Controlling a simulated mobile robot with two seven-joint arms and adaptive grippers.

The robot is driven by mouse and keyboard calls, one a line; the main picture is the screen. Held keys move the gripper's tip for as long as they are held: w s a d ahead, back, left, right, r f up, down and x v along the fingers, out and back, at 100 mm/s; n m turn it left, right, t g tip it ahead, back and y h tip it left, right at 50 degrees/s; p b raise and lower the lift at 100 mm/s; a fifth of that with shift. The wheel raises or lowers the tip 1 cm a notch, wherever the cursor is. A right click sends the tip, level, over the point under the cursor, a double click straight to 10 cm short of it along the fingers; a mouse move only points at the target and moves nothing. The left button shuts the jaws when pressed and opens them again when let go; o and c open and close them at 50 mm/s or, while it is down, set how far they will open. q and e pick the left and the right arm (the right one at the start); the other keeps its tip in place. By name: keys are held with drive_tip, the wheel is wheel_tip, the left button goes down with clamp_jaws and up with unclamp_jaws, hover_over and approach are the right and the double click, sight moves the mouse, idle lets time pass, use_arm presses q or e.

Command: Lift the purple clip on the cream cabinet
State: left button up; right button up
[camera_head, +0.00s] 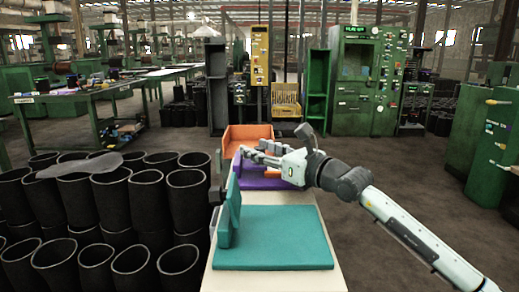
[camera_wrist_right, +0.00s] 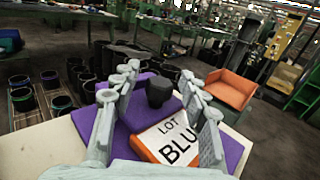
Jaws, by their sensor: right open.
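The purple clip (camera_head: 262,184) lies on the cream cabinet (camera_head: 315,213), between a teal one and an orange one, partly hidden by my right gripper in the head view. In the right wrist view the purple clip (camera_wrist_right: 232,153) spreads below and beyond the fingers. My right gripper (camera_head: 256,153) is open above it, fingers on either side of a gap. In the wrist view (camera_wrist_right: 158,85) a black knob-like piece and a white-topped box (camera_wrist_right: 165,135) lettered "LOT BLU" show between the fingers. Whether the fingers touch anything is unclear. My left gripper is not in view.
A teal clip (camera_head: 275,238) with an upright plate lies at the cabinet's near end. An orange clip (camera_head: 248,134) stands at the far end. Many black rubber sleeves (camera_head: 147,190) stand on the left. Open floor lies to the right.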

clamp_jaws()
